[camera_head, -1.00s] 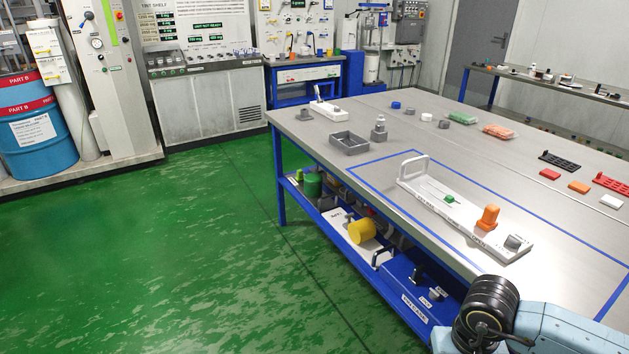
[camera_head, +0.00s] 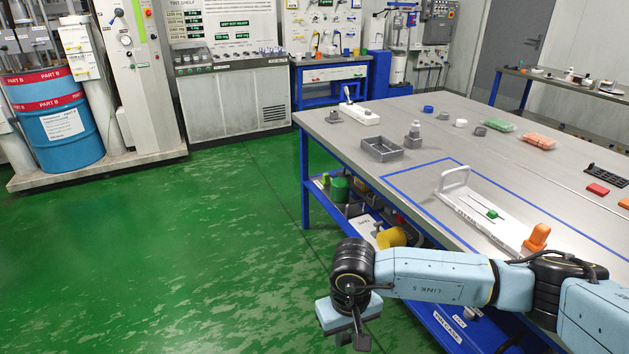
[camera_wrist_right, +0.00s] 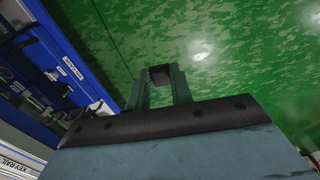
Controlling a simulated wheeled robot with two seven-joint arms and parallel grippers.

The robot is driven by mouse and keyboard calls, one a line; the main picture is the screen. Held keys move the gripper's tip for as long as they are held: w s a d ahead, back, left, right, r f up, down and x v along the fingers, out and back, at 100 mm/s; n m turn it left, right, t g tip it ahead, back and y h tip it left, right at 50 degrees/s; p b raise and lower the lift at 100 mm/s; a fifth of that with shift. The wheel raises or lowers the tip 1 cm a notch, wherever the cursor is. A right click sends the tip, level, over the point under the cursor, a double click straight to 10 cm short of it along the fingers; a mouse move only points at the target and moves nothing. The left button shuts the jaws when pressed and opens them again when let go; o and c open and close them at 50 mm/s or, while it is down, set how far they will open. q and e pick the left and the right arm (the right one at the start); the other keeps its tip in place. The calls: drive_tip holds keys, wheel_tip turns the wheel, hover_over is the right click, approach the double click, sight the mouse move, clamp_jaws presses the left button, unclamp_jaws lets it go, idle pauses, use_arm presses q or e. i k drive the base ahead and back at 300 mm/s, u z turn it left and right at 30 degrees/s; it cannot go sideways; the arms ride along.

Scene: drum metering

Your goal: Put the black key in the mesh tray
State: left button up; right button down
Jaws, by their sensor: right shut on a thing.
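My right gripper (camera_head: 353,338) hangs over the green floor, left of the workbench, pointing down. In the right wrist view its two fingers (camera_wrist_right: 158,88) are closed on a small dark block (camera_wrist_right: 160,74), which looks like the black key; its shape is mostly hidden. The key cannot be made out clearly in the head view. A grey open rectangular tray (camera_head: 366,153) stands on the bench near its left edge, well beyond the gripper, and seems to be the mesh tray; mesh is too fine to tell. My left gripper is not in view.
The bench (camera_head: 455,125) has a blue taped outline around a white board (camera_head: 468,207) with a handle, green piece and orange block (camera_head: 536,238). A grey stepped piece (camera_head: 413,138) stands right of the tray. The lower shelf holds a yellow cylinder (camera_head: 391,237). The floor at left is clear.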

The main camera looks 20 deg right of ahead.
sight(382, 148)
drive_tip(key=u, duration=0.5)
drive_tip(key=i, duration=1.7)
drive_tip(key=z, duration=0.75)
drive_tip(key=i, duration=0.95)
drive_tip(key=z, duration=1.1)
